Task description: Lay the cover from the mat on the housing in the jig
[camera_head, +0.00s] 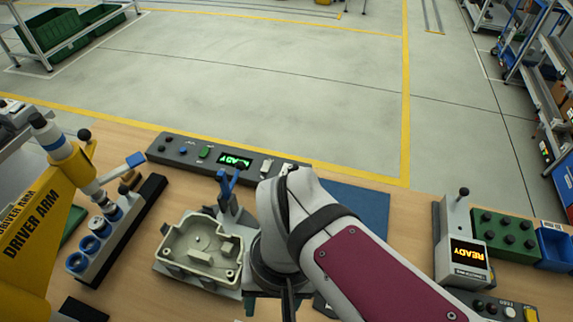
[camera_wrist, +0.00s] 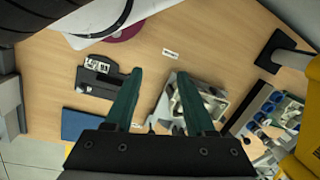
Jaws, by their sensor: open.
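The housing (camera_head: 202,247) is a beige open-topped casting with raised bosses inside, seated in the grey jig (camera_head: 170,270) left of my arm in the head view. The housing also shows in the wrist view (camera_wrist: 212,104), partly behind the right finger. The blue mat (camera_head: 365,208) lies behind my arm; its visible part is bare. In the wrist view a bare strip of the mat (camera_wrist: 88,124) shows at lower left. I cannot make out the cover in either view. My gripper (camera_wrist: 160,73) is open with nothing between its green fingers, above the table; the arm hides it in the head view.
A blue-handled clamp (camera_head: 228,185) stands at the jig's back. A control panel (camera_head: 210,155) lies behind it. A yellow driver arm (camera_head: 35,225) and a rack with blue rings (camera_head: 100,235) stand left. A READY device (camera_head: 462,250) stands right. A dark fixture (camera_wrist: 98,78) lies near the mat.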

